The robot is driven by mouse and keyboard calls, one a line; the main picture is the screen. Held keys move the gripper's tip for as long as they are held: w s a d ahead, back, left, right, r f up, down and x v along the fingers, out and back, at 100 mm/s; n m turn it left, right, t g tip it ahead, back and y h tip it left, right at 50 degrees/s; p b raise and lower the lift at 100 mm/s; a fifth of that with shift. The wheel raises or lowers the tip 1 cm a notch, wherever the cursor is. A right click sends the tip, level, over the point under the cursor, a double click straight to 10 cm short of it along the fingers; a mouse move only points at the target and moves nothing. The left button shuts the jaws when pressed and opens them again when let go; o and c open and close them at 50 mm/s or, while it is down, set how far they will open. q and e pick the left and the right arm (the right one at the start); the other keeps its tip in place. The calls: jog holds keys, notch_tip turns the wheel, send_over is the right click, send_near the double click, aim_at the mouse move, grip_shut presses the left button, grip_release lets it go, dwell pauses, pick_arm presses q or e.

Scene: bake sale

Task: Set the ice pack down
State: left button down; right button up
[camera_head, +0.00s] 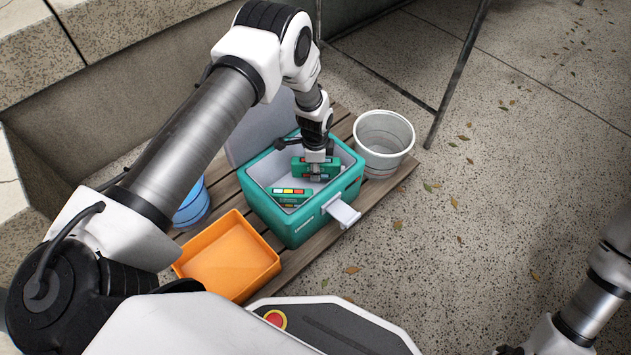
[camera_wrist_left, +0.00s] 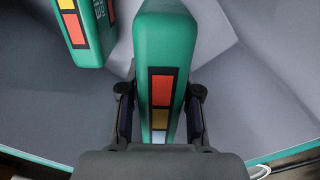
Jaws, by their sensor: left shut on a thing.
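The held ice pack (camera_head: 312,167) is a green block with coloured squares on its edge. My left gripper (camera_head: 316,178) is shut on it, inside the open top of the teal cooler (camera_head: 291,236). In the left wrist view the ice pack (camera_wrist_left: 164,60) stands on edge between the two fingers of the gripper (camera_wrist_left: 160,110). A second green ice pack (camera_head: 290,195) lies in the cooler, apart to the left of the held one. It also shows in the left wrist view (camera_wrist_left: 88,35). Whether the held pack touches the cooler floor I cannot tell. My right gripper is not visible.
The cooler stands on a slatted wooden platform (camera_head: 345,129) with its latch (camera_head: 343,213) at the front. An orange bin (camera_head: 229,257), a blue bucket (camera_head: 192,205) and a white bucket (camera_head: 384,143) stand around it.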

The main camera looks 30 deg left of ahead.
aim_at(315, 184)
pick_arm(q)
jog(key=shift+f+b, duration=1.15)
jog(key=shift+f, duration=1.15)
jog(key=shift+f, duration=0.2)
jog(key=c, duration=0.8)
grip_release()
notch_tip(315, 184, up, 12)
jog(key=p, duration=0.6)
jog(key=shift+f, duration=0.15)
jog(key=shift+r, duration=0.35)
